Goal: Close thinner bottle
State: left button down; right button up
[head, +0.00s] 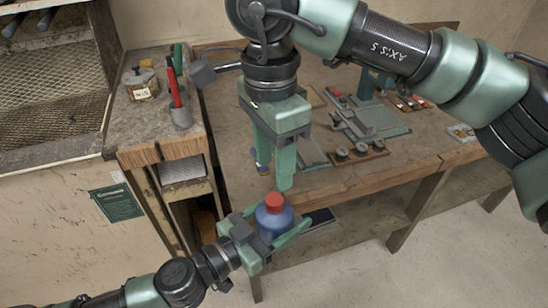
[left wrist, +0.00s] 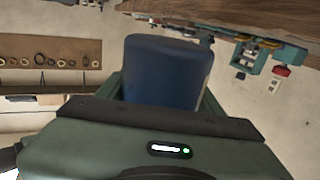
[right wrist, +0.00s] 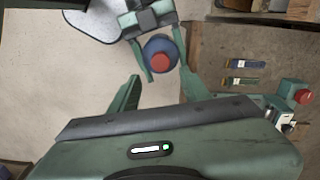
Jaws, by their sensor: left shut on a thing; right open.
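The thinner bottle (head: 273,217) is blue with a red cap (head: 274,202). My left gripper (head: 285,228) is shut on the bottle body and holds it upright in front of the workbench. The bottle fills the middle of the left wrist view (left wrist: 168,72), where its cap is out of sight. The red cap is on top of the bottle in the right wrist view (right wrist: 160,62); I cannot tell how tight it sits. My right gripper (head: 275,180) points down, open and empty, above the bottle and apart from it. Its fingers also show in the right wrist view (right wrist: 160,90).
The wooden workbench (head: 330,178) is behind the bottle, with a green tool plate (head: 385,120) and small parts on it. A side bench (head: 140,118) at left carries a jar (head: 140,85) and a cup with red and green tools (head: 181,116). Open floor lies in front.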

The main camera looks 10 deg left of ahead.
aim_at(274, 199)
jog(key=shift+r+n, duration=0.1)
jog(key=shift+n, duration=1.1)
jog(key=shift+f, duration=4.05)
grip_shut()
jog(key=m, duration=0.6)
jog(key=shift+m, duration=0.4)
jog(key=m, duration=0.4)
jog(key=shift+m, duration=0.4)
jog(key=shift+o, duration=0.7)
grip_release()
jog(key=shift+r, duration=0.15)
